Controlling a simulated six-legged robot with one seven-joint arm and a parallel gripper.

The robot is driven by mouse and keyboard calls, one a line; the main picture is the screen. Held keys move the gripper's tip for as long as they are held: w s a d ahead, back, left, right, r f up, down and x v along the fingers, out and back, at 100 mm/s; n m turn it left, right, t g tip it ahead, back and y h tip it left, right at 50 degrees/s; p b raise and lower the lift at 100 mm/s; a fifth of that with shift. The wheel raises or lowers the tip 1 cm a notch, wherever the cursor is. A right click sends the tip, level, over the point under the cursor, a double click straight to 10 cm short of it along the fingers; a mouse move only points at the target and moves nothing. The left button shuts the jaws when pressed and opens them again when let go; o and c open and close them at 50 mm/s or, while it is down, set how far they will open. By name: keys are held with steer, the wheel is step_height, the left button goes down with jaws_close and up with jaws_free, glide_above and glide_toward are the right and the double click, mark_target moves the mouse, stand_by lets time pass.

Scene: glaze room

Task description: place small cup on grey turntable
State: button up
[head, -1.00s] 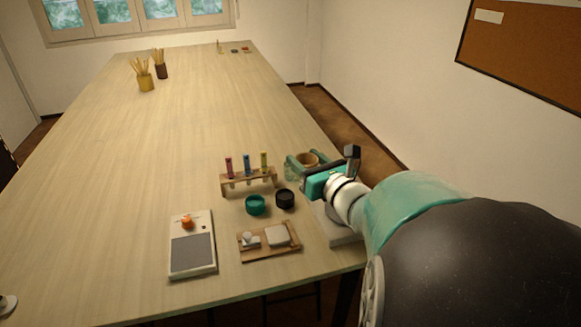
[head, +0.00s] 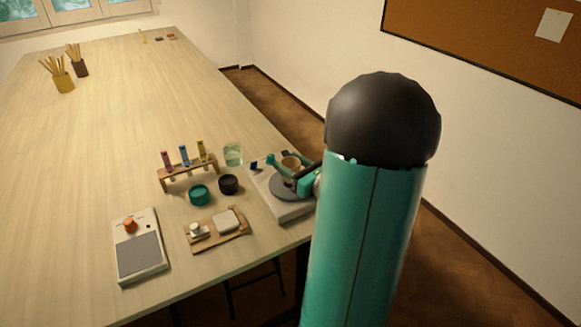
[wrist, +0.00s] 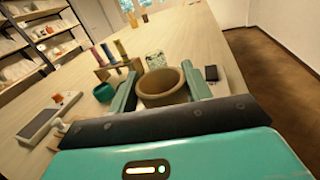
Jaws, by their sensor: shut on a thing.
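The small brown cup (head: 291,162) is between the teal fingers of my gripper (head: 286,169), which is shut on it. In the wrist view the cup (wrist: 162,87) looks upright, its open rim toward the camera, between both fingers of my gripper (wrist: 160,74). The grey turntable (head: 284,191) is a dark grey disc on a pale base at the table's right edge. The cup appears over the disc; I cannot tell whether it touches it. The fingers and my arm hide part of the disc.
A glass jar (head: 233,154), a black jar (head: 228,184) and a teal jar (head: 198,195) stand left of the turntable. A vial rack (head: 188,172), a wooden tray (head: 217,231) and a scale (head: 140,247) are further left. The table's far middle is clear.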

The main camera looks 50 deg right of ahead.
steer(key=shift+f, duration=0.5)
steer(key=shift+f, duration=0.1)
steer(key=o, duration=1.1)
steer(key=shift+f, duration=0.1)
